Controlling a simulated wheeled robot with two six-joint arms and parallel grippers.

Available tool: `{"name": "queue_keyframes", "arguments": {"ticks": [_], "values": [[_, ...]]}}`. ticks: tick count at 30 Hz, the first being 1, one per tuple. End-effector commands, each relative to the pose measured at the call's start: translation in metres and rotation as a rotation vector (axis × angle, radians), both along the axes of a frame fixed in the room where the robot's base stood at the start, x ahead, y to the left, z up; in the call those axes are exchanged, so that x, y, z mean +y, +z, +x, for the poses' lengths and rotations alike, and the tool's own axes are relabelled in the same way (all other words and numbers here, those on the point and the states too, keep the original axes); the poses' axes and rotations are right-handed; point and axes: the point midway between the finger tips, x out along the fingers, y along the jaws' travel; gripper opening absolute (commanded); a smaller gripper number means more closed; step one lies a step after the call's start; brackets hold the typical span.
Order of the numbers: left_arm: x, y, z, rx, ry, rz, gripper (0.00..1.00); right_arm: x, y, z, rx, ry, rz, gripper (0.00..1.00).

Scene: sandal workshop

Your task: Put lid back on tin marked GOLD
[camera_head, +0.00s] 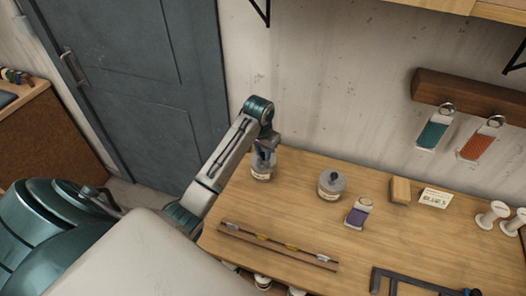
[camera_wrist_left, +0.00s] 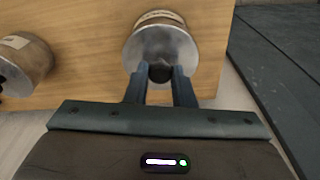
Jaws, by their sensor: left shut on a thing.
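My left gripper (camera_head: 264,149) is at the back left of the workbench, pointing down over a labelled tin (camera_head: 261,173). In the left wrist view its fingers (camera_wrist_left: 160,84) are shut on the dark knob (camera_wrist_left: 160,72) of a round grey lid (camera_wrist_left: 165,46). The lid is at the mouth of the tin, whose label (camera_wrist_left: 157,15) shows past the lid's edge; whether it is fully seated I cannot tell. A second tin (camera_head: 331,187), with a grey dark-knobbed lid on it, stands to the right; it also shows in the wrist view (camera_wrist_left: 28,62). The label words are too small to read. My right gripper is out of view.
On the workbench (camera_head: 300,228) are a purple-swatched tag (camera_head: 358,213), a wooden block (camera_head: 400,190), a small card (camera_head: 435,198), white spools (camera_head: 491,214), a long wooden strip (camera_head: 280,246) and a dark frame tool (camera_head: 415,280). Teal and orange tags hang behind. Wood between the tins is clear.

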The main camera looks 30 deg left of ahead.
Motion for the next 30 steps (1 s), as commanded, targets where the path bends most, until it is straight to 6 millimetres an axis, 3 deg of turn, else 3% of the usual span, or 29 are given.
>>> {"name": "queue_keyframes", "arguments": {"ticks": [30], "values": [[0.0002,-0.0031,-0.0002,0.000,0.000,0.000,0.00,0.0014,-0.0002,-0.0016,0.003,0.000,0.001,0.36]]}}
